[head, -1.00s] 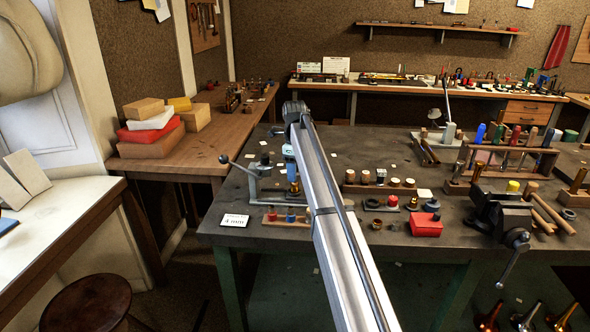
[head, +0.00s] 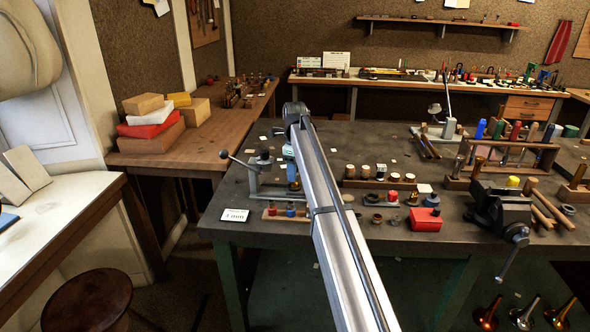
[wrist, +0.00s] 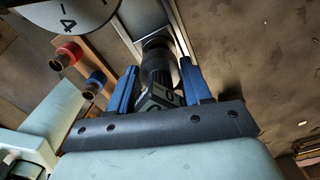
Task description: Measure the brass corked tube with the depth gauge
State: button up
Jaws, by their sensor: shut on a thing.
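My gripper (wrist: 160,85) has blue fingers and is shut on a dark cylindrical piece (wrist: 158,60) with a pale marking plate reading like "0"; I cannot tell for sure what it is. In the head view my gripper (head: 292,178) is low over the left part of the dark bench, beside a grey lever stand (head: 255,192). A white disc (wrist: 75,10) marked 4, perhaps a gauge dial, shows in the wrist view. A wooden strip (head: 268,218) holds small brass tubes with a red collar (wrist: 68,53) and a blue collar (wrist: 96,78). Which tube is corked is unclear.
A white "4 mm" card (head: 235,215) lies at the bench's front left edge. To the right are a row of corks (head: 381,170), a red box (head: 425,219), and a vise (head: 500,207).

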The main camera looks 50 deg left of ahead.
jog(key=shift+f, duration=0.45)
jog(key=o, duration=1.6)
jog(key=shift+r, duration=0.1)
jog(key=shift+r, duration=3.45)
